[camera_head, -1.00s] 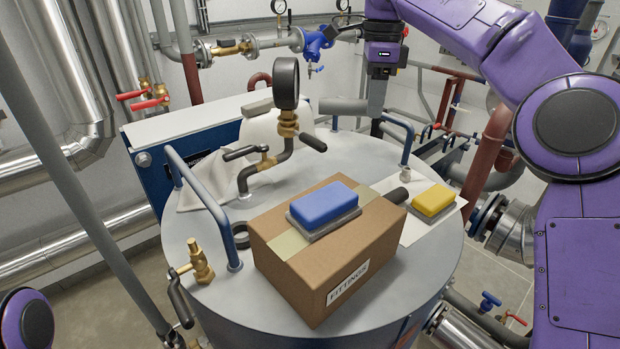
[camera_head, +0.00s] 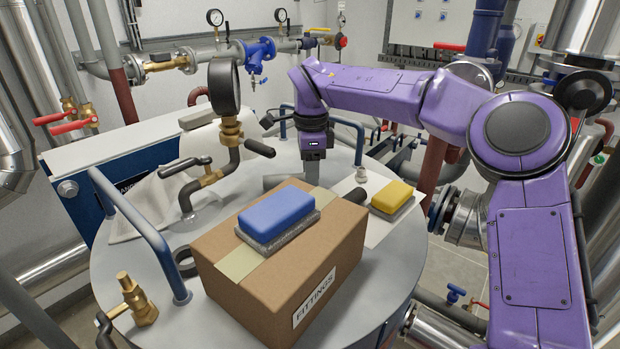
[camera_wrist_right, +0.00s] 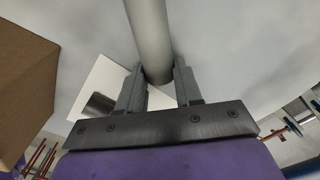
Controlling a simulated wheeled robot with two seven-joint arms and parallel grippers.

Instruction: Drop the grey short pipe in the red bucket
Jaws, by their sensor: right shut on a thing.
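My right gripper (camera_head: 314,172) is low over the round grey tank top, behind the cardboard box. It is shut on the grey short pipe (camera_head: 275,182), whose left part shows past the box's back edge. In the right wrist view, the pipe (camera_wrist_right: 150,40) runs up the picture from between the two fingers (camera_wrist_right: 160,92). The box hides part of the fingertips and pipe in the head view, so I cannot tell whether the pipe touches the tank top. The red bucket is not in view. My left gripper is not in view.
The FITTINGS box (camera_head: 250,313) carries a blue-and-grey sponge (camera_head: 277,212). Right of it, a dark cylinder (camera_head: 350,203) and a yellow sponge (camera_head: 392,196) lie on white paper. A gauge (camera_head: 223,90) on a bent pipe, valves and blue handrails (camera_head: 140,230) stand around the tank top.

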